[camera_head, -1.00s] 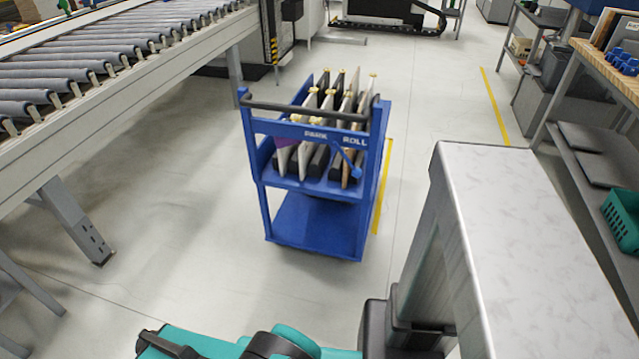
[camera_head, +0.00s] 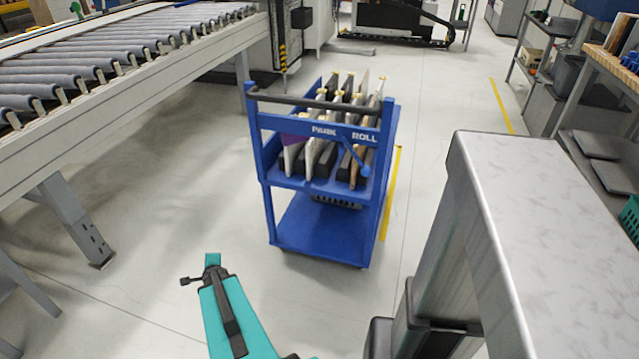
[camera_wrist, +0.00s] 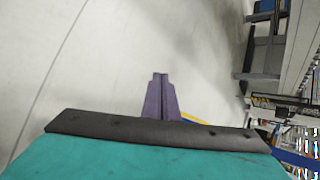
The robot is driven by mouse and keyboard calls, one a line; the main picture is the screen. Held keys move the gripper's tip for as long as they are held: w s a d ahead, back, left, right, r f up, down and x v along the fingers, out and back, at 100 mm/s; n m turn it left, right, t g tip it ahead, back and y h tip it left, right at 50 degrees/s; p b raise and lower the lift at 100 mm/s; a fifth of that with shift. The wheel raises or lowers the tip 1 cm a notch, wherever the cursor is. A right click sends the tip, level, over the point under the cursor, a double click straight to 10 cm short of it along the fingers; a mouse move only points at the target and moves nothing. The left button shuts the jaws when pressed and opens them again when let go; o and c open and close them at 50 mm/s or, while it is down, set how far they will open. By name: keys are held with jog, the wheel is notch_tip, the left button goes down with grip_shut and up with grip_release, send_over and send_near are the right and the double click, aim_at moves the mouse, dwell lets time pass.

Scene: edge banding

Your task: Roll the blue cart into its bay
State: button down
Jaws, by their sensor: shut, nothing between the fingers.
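The blue cart (camera_head: 318,228) stands upright on the floor in the middle of the head view. It has a black push bar (camera_head: 300,101) across its near top and a blue lever (camera_head: 358,160) below the words PARK and ROLL, with its knob at lower right. Several panels stand in its upper tray. My gripper's purple fingers (camera_wrist: 160,78) are shut and empty in the wrist view, over bare floor. In the head view my teal arm reaches up in front of the cart's lower left, apart from it. I cannot tell for sure which marking is the bay.
A yellow floor line (camera_head: 392,192) runs just right of the cart; another (camera_head: 502,105) lies farther back right. A roller conveyor (camera_head: 110,80) fills the left, with a leg (camera_head: 75,222) on the floor. Shelving (camera_head: 600,160) stands at right. Floor between conveyor and cart is clear.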

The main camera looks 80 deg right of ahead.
jog(key=s+d+r+m+g+h+b, duration=0.1)
jog(key=s+d+r+m+h+b, duration=0.2)
jog(key=s+d+m, duration=0.45)
jog(key=s+d+r+m+g+h+b, duration=0.1)
jog(key=s+d+r+m+h, duration=0.3)
jog(key=s+d, duration=0.55)
jog(key=s+d+r+m+g+h+b, duration=0.1)
jog(key=s+d+r+m+g, duration=0.1)
jog(key=s, duration=0.5)
jog(key=s+d+r+m+g+h+b, duration=0.1)
jog(key=s+d+r+m+g, duration=0.1)
jog(key=s+r+m, duration=0.2)
jog(key=s+d+r+m+g+h+b, duration=0.1)
jog(key=s+m, duration=0.4)
jog(key=s, duration=0.5)
jog(key=shift+s+d+r+m+g+h, duration=0.35)
jog(key=shift+d+r+g+h, duration=0.15)
jog(key=shift+d+r+g, duration=0.5)
jog(key=shift+w+d+f+b, duration=0.2)
jog(key=shift+d+b, duration=0.15)
jog(key=shift+b, duration=0.35)
